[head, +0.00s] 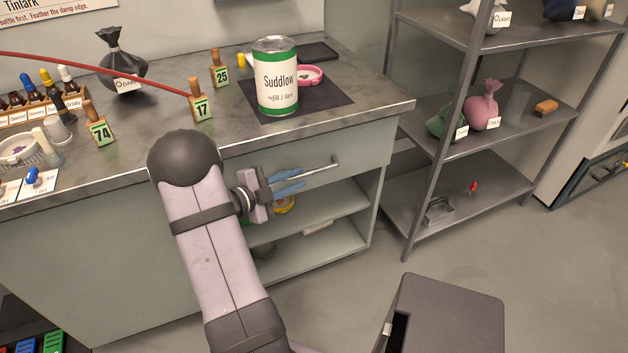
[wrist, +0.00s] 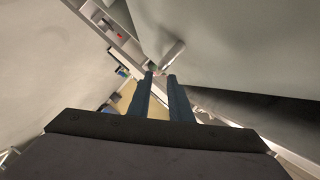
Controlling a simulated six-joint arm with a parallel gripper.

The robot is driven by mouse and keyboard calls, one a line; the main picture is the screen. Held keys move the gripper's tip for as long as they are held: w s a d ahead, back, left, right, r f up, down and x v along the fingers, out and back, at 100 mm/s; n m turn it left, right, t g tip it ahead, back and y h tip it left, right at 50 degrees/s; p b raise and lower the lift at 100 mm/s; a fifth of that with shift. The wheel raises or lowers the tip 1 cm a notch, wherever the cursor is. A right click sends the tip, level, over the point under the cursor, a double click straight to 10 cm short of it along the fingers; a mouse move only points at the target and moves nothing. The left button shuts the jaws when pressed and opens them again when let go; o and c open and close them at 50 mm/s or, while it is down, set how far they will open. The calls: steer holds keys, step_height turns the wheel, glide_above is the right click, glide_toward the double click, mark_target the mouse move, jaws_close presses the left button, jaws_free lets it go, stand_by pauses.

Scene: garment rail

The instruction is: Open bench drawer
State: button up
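The bench drawer (head: 352,150) is a grey-green front under the right part of the worktop. It looks shut. Its metal bar handle (head: 325,166) runs across the front; its left part is hidden by my gripper. My gripper (head: 303,178) is at the left part of the handle, its two blue fingers apart, one above the other. In the wrist view the fingers (wrist: 160,76) also stand apart, with a pale bar (wrist: 172,56) just past their tips. I cannot tell whether they touch the handle or sit around it.
On the worktop (head: 375,103) above stand a Suddlow can (head: 277,80) and numbered tags (head: 201,108). Open shelves (head: 325,208) lie below the drawer. A metal rack (head: 465,185) stands to the right, and a dark box (head: 450,310) on the floor in front. Floor between them is clear.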

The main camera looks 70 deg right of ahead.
mark_target(310, 173)
steer(key=shift+d, duration=0.15)
steer(key=shift+x, duration=3.6)
jaws_close()
